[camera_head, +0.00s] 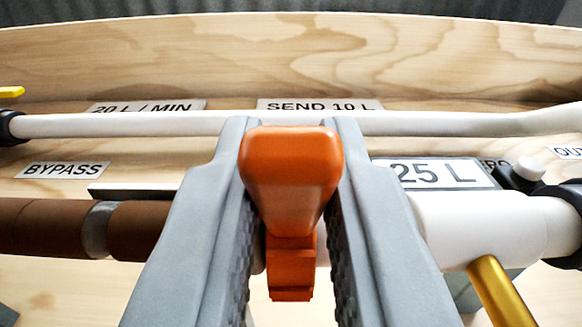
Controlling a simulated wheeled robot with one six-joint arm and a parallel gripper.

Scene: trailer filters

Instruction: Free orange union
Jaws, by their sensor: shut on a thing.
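My gripper (290,150) points away from the camera in the lower middle, its two grey fingers on either side of an orange part. The fingers are shut on this orange union (290,175), which has a rounded block end and a narrower stepped piece below it. A brown pipe (40,228) with a grey band comes up to the fingers from the left, and a white fitting (455,225) lies on the right. The fingers hide where these meet the orange union, so I cannot tell if they are joined.
A white pipe (120,125) runs across behind the fingers, before a plywood panel (300,60). Labels read "SEND 10 L" (320,104), "25 L" (440,173) and "BYPASS" (63,170). A gold handle (498,290) sticks out at lower right. A yellow piece (11,91) shows at far left.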

